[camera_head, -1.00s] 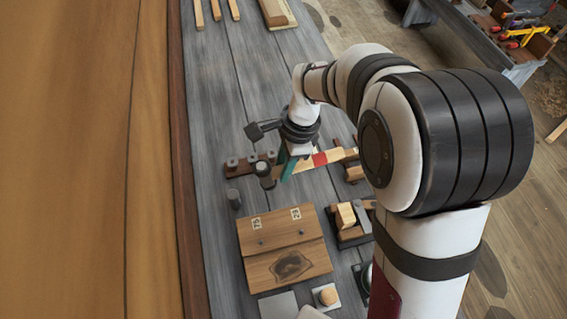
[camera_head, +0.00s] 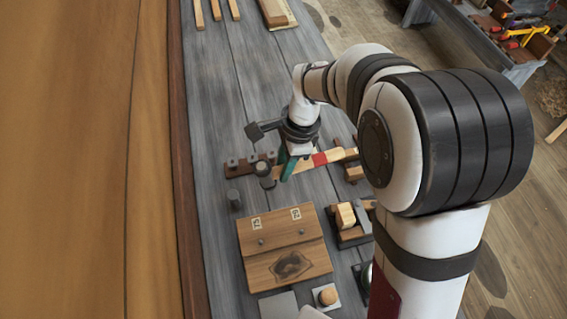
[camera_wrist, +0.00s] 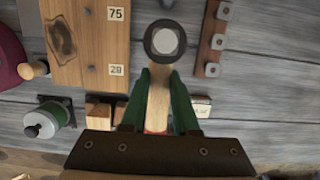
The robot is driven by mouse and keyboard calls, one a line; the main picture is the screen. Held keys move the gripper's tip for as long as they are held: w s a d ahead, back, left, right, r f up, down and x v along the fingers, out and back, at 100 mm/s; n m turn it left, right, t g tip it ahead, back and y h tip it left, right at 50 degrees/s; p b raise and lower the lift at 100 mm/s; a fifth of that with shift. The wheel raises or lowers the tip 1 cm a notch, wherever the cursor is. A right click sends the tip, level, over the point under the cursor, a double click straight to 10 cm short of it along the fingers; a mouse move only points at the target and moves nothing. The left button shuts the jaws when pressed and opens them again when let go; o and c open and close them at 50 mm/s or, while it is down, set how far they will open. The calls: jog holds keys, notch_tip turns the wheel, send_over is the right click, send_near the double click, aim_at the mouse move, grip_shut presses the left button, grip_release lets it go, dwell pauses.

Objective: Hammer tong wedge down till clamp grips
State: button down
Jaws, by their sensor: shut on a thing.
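My gripper (camera_head: 287,172) is shut on the wooden handle of a hammer (camera_wrist: 158,98), with a green finger on each side of it. In the head view, the hammer (camera_head: 320,159) has a red band on its handle and a dark round head at its left end, just beside the rack of grey bolts. In the wrist view, the dark round head with a pale face is beyond the fingertips. I cannot pick out the tong wedge or the clamp in either view. Whether the hammer head touches anything is unclear.
A dark rack with several grey bolts (camera_head: 233,168) lies beside the hammer head. A wooden board marked 75 and 29 (camera_head: 285,240) lies on the grey plank bench (camera_head: 215,90). The brown hull (camera_head: 90,150) walls off the left.

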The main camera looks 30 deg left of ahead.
jog(key=shift+w, duration=0.1)
dwell(0.3)
jog(key=w+d+r, duration=0.1)
jog(key=d+r, duration=0.4)
jog(key=d, duration=0.4)
jog(key=w+d+r+g+y, duration=0.1)
jog(key=d+r, duration=0.4)
jog(key=d, duration=0.5)
jog(key=shift+w, duration=0.55)
notch_tip(320, 180, down, 12)
jog(key=shift+f, duration=0.25)
notch_tip(320, 180, up, 13)
jog(key=shift+f, duration=0.2)
